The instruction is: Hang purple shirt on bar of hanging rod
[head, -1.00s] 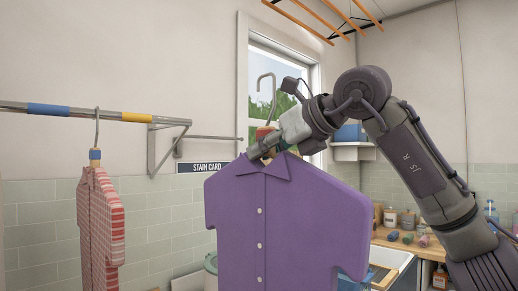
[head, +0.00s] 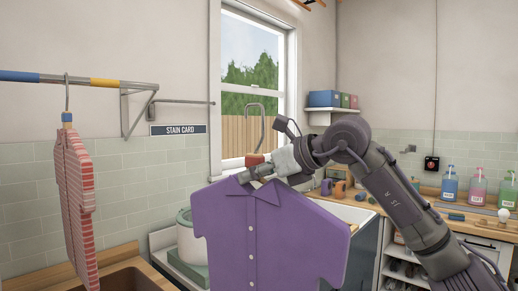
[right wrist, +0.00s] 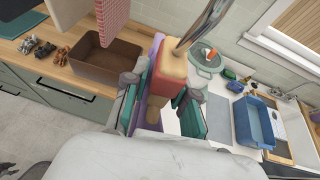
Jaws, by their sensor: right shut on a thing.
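The purple shirt (head: 250,235) hangs upright on a hanger with a metal hook (head: 254,108) and a reddish neck block. My right gripper (head: 254,172) is shut on the hanger's neck, just above the collar; in the right wrist view the fingers (right wrist: 166,100) close around the hanger block (right wrist: 171,72). The hanging rod (head: 60,78) is at the left, with blue and yellow bands and a wall bracket at its right end. The hook is to the right of the rod and apart from it. My left gripper is not in view.
A red striped shirt (head: 75,190) hangs on the rod at the left. A thin wall bar (head: 185,102) sits above the stain card sign (head: 179,129). A brown basin (right wrist: 105,62) and blue tray (right wrist: 257,122) stand on the counters. Bottles line the right counter.

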